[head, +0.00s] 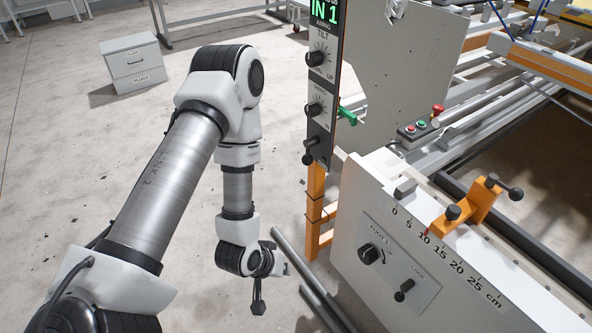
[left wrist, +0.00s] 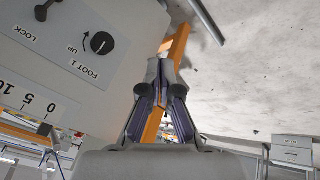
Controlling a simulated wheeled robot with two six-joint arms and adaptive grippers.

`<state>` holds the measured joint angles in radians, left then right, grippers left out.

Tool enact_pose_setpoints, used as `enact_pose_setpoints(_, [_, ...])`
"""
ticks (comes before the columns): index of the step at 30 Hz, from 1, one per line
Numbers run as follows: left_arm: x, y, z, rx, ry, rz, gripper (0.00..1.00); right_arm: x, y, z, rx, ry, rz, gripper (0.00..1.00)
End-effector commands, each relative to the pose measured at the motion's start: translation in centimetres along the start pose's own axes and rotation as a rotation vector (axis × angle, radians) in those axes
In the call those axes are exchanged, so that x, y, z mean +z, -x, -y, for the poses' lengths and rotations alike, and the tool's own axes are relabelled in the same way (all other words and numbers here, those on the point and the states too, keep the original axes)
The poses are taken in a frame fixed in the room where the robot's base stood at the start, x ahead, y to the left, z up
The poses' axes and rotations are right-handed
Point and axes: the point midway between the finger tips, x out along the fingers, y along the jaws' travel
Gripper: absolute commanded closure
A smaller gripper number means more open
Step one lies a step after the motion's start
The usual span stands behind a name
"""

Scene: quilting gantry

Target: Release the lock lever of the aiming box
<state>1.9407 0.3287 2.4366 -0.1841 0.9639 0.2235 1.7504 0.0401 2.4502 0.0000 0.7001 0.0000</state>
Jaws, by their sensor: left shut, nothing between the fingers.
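The aiming box (head: 322,95) is a tall dark panel on an orange post (head: 315,195), with a green "IN 1" display and knobs marked TILT and a second, hard-to-read word. Its small black lever (head: 309,150) sits at the bottom; its label is too small to read. My left gripper (head: 286,269) is below and left of this lever, apart from it, beside the post. In the left wrist view, my gripper's fingers (left wrist: 164,72) are shut and empty in front of the orange post (left wrist: 177,45); no aiming box lever shows there. My right gripper is not in view.
A pale plate with a FOOT 1 knob (head: 369,253) and its own LOCK lever (head: 404,290) stands right of the post. Orange clamp (head: 470,207) sits by the centimetre scale. A green handle (head: 347,116) lies behind the box. Open floor is at left, with a grey cabinet (head: 135,63).

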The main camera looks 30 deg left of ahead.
Motion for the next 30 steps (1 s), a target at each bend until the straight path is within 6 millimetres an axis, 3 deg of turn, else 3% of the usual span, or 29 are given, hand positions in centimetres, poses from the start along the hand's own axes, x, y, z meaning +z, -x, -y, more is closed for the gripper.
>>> enact_pose_setpoints(1, [-3.9, -2.6, 0.4, 0.102, 0.145, -0.170, 1.00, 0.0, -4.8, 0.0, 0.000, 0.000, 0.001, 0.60])
enact_pose_setpoints(2, [-6.6, -2.5, 0.3, 0.174, 0.233, -0.269, 1.00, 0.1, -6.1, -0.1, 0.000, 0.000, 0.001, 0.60])
enact_pose_setpoints(3, [-10.0, -1.8, 0.4, 0.274, 0.347, -0.396, 1.00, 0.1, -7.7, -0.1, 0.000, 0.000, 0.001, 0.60])
enact_pose_setpoints(6, [-16.5, 1.7, 1.5, 0.527, 0.594, -0.663, 1.00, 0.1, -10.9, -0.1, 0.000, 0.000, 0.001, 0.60])
enact_pose_setpoints(9, [-19.9, 5.3, 3.0, 0.723, 0.756, -0.833, 1.00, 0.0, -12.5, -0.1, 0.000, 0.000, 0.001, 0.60])
enact_pose_setpoints(12, [-21.3, 7.5, 3.8, 0.820, 0.826, -0.905, 1.00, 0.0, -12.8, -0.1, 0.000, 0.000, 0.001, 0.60])
enact_pose_setpoints(15, [-21.6, 8.2, 3.8, 0.836, 0.837, -0.917, 1.00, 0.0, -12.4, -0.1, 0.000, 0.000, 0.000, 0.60])
enact_pose_setpoints(23, [-21.8, 8.0, 3.7, 0.830, 0.832, -0.913, 1.00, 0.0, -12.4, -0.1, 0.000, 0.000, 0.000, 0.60])
enact_pose_setpoints(30, [-24.8, 6.6, 2.8, 0.827, 0.825, -0.913, 1.00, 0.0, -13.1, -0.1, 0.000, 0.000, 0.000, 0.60])
